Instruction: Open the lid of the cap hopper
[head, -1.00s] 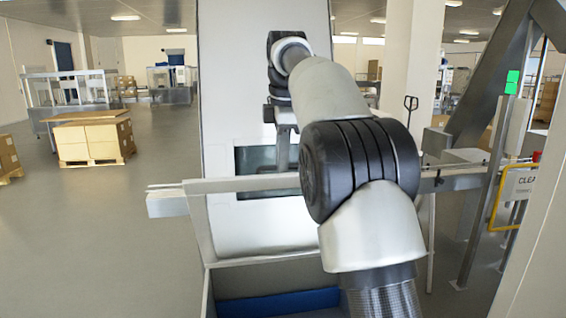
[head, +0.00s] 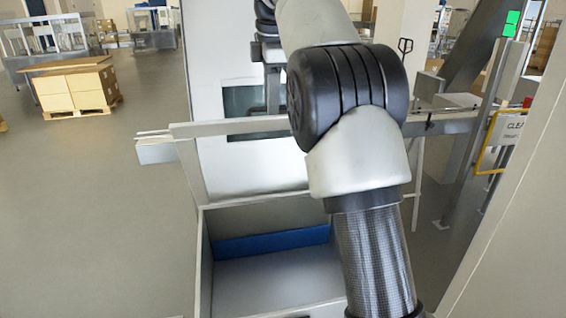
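In the head view, an open-topped pale box (head: 203,265), which looks like the cap hopper, stands low in the middle. Its grey inside and a blue strip (head: 270,242) at the back show. A tall white panel (head: 215,165) with a dark window stands upright behind the box's opening. It may be the raised lid, but I cannot be sure. My arm reaches up from the bottom right across the panel and hides part of it. My gripper (head: 272,95) seems to be the small grey part in front of the window. Its fingers are too small to read, and contact with the panel is unclear.
A pale rail (head: 240,128) crosses in front of the panel. Cartons on a pallet (head: 75,90) stand on the floor at left. A yellow-framed sign (head: 512,122) and sloping grey supports stand at right.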

